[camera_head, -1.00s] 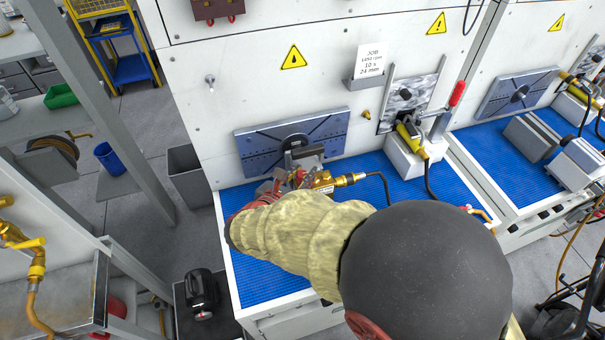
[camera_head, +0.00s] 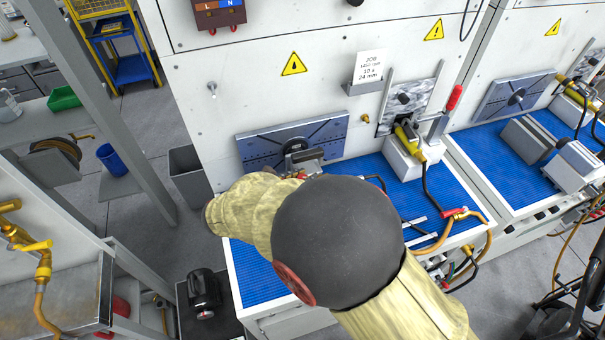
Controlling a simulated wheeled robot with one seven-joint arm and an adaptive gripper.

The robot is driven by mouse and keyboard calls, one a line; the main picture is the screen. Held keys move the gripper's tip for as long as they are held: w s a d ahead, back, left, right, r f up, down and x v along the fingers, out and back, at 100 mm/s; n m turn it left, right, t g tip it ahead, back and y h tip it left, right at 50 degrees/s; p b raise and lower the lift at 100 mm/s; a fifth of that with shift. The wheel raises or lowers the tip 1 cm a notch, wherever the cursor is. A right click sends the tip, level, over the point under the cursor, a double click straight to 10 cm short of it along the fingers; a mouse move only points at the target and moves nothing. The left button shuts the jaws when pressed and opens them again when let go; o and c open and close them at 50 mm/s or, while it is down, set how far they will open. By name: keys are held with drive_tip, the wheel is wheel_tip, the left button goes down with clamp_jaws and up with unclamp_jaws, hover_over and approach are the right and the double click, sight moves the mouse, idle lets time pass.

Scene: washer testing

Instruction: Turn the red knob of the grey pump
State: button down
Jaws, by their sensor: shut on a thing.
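A dark grey, motor-like unit (camera_head: 203,290) stands on a dark surface at the lower left, beside the bench. It may be the grey pump. A small light and reddish detail shows low on its front, too small to identify as the red knob. My arm, with its tan sleeve and round dark joint, reaches over the front left of the blue bench mat (camera_head: 250,275).
A grey slotted plate (camera_head: 330,137) with a clamp (camera_head: 302,160) is at the bench's back. A yellow tool (camera_head: 407,135) rests on a white block (camera_head: 405,160) to its right. Hoses (camera_head: 440,235) run over the front right edge. A grey bin (camera_head: 187,175) stands left.

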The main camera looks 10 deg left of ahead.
drive_tip(key=m+g+h+p, duration=0.2)
drive_tip(key=m+g+h, duration=0.1)
drive_tip(key=m+h, duration=0.1)
drive_tip(key=shift+m+g+p, duration=0.3)
drive_tip(key=shift+p, duration=0.05)
drive_tip(key=shift+m+g+h+p, duration=0.7)
drive_tip(key=shift+m+g+h, duration=0.1)
drive_tip(key=shift+m+g, duration=1.2)
drive_tip(key=c, duration=1.5)
unclamp_jaws()
drive_tip(key=shift+n, duration=0.4)
